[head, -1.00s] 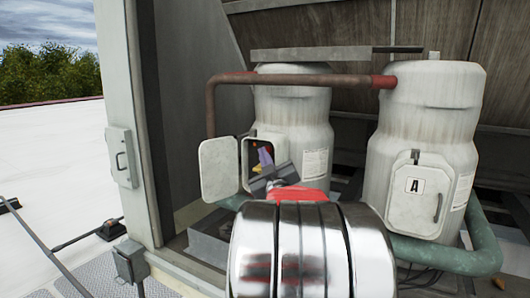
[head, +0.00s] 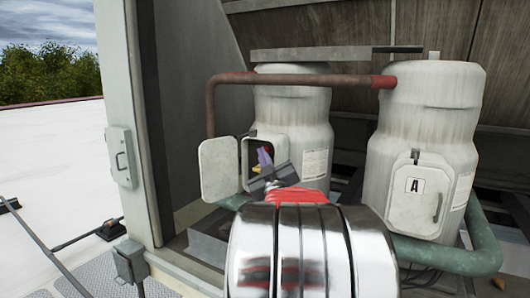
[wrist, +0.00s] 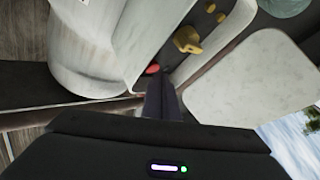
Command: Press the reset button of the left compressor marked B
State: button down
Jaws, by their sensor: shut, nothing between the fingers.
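The left compressor (head: 292,110) is a pale, worn cylinder with its small box (head: 246,160) open. The B mark is not visible. In the wrist view, a round red button (wrist: 152,69) shows in the box, with a yellow knob (wrist: 188,40) beyond it on a dark panel. My gripper (head: 265,158) is shut and empty, its narrow fingers reaching into the box opening. In the wrist view, the fingertips (wrist: 160,76) are right beside the red button. I cannot tell whether they touch it.
The open box cover (head: 220,169) stands to the left of the opening and shows close by in the wrist view (wrist: 245,90). The right compressor (head: 425,130), marked A, has its cover closed. A rusty pipe (head: 300,81) crosses above. A grey post (head: 128,130) stands left.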

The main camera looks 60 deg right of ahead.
jog(key=a, duration=0.6)
jog(key=shift+s, duration=0.25)
dwell(0.4)
dwell(0.8)
